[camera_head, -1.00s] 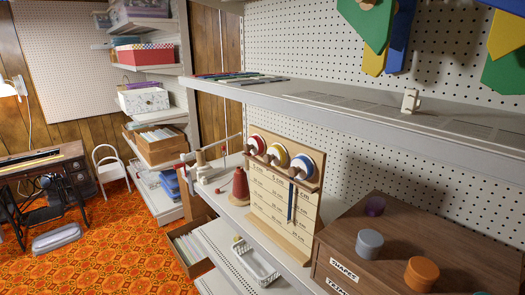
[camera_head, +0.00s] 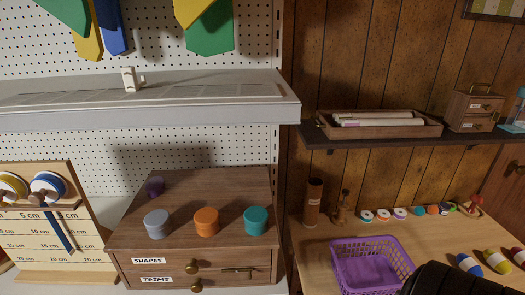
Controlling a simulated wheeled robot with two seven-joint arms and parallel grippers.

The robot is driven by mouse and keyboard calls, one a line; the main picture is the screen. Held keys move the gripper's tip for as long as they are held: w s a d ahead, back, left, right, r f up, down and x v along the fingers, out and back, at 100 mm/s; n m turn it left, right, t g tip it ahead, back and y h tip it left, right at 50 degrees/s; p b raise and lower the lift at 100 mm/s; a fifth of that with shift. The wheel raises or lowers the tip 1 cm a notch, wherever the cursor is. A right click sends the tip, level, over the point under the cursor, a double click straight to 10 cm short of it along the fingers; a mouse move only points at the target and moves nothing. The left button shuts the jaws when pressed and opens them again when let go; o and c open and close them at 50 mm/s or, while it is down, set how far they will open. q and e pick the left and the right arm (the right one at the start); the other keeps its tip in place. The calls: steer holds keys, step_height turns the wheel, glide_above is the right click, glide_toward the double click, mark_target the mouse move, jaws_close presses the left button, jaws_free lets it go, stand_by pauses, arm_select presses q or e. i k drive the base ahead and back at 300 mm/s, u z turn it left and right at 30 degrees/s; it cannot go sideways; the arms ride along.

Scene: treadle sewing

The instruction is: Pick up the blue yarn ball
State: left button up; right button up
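A dark blue yarn ball (camera_head: 469,264) with a pale band lies on the light wooden table at the lower right. A yellow yarn ball (camera_head: 496,261) lies to the right of it, and a red one (camera_head: 518,256) is cut by the picture's right edge. Neither of my grippers is in view, so their distance from the yarn cannot be told.
A purple basket (camera_head: 372,268) stands on the wooden table (camera_head: 318,268), left of the yarn. Several small spools (camera_head: 400,213) line the table's back. A dark shape (camera_head: 462,283) covers the front right corner. A wall shelf (camera_head: 375,138) hangs above. A drawer cabinet (camera_head: 190,240) stands left.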

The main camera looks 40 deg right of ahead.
mark_target(467, 264)
steer(key=z, duration=3.95)
steer(key=i, duration=1.35)
steer(key=u, duration=2.6)
